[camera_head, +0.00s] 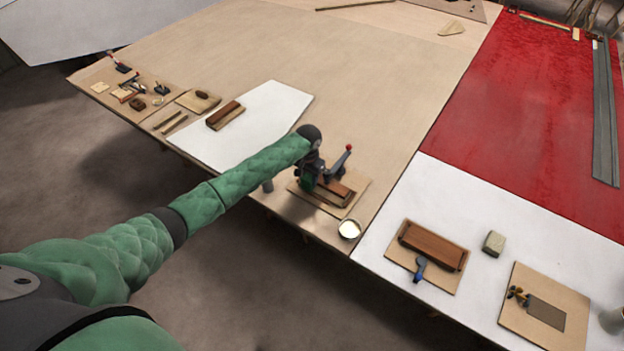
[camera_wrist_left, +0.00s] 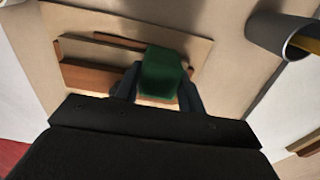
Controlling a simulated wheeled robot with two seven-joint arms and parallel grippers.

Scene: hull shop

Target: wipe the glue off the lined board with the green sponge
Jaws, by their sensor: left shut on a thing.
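The green sponge (camera_head: 307,182) is between the fingers of my left gripper (camera_head: 312,178), which is shut on it. The sponge also shows in the left wrist view (camera_wrist_left: 164,72), with a dark finger on each side. Below it is a tan board (camera_head: 355,203) with reddish-brown wooden strips (camera_wrist_left: 90,78) on it; I cannot tell whether the sponge touches the board. The gripper and sponge cover part of this board. I cannot make out lines or glue on it. My right gripper is not in view.
A clamp with a red-tipped handle (camera_head: 341,163) stands close beside my gripper. A grey cup (camera_wrist_left: 284,34) is near the board. A wooden block on a board (camera_head: 433,246) lies to the right. The table's far middle is clear.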

